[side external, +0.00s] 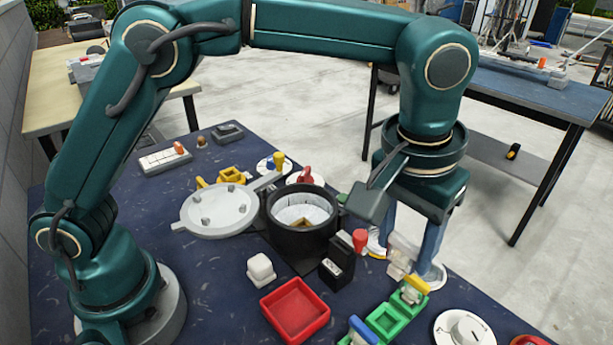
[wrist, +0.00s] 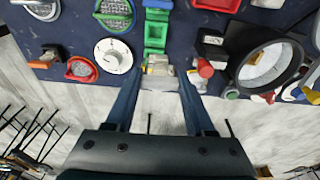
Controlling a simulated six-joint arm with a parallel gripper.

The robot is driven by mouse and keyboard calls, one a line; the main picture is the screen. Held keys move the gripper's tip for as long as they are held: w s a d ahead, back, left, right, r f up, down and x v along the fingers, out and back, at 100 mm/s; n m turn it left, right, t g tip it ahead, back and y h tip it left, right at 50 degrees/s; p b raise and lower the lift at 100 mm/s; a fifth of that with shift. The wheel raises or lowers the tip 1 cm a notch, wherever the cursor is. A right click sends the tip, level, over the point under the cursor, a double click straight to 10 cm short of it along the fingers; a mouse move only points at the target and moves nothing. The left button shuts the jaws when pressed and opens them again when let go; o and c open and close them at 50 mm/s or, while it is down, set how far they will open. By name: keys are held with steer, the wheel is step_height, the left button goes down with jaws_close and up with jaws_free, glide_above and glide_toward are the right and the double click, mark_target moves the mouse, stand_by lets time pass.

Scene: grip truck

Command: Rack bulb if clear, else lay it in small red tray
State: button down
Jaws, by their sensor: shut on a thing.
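My gripper (side external: 405,258) is shut on a pale, whitish bulb (side external: 400,262), held over the near right part of the dark blue table. In the wrist view the bulb (wrist: 158,84) sits between the two blue fingertips, and its shape is hard to make out. A green rack (side external: 384,321) with square compartments stands just below and in front of the gripper. A yellow-topped piece (side external: 416,285) stands at its end nearest the gripper, and a blue-topped piece (side external: 363,328) at the other end. The small red tray (side external: 295,310) is empty, left of the rack.
A black round pot (side external: 302,225) with an open top stands behind the tray, its grey lid (side external: 218,211) beside it. A black block (side external: 338,262) and a red-topped knob (side external: 360,240) stand near the gripper. A white dial (side external: 463,330) lies right of the rack.

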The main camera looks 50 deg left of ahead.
step_height(320, 180, down, 2)
steer(key=s+d, duration=0.1)
glide_above(389, 321)
steer(key=shift+s+f, duration=0.25)
steer(key=shift+f, duration=1)
steer(key=shift+s+f, duration=0.2)
steer(key=shift+f, duration=1.05)
steer(key=shift+f, duration=1.45)
stand_by(0.7)
steer(key=shift+c, duration=0.9)
jaws_free()
steer(key=shift+o, duration=0.3)
steer(key=shift+o, duration=0.6)
step_height(389, 321, up, 8)
steer(key=shift+f, duration=0.25)
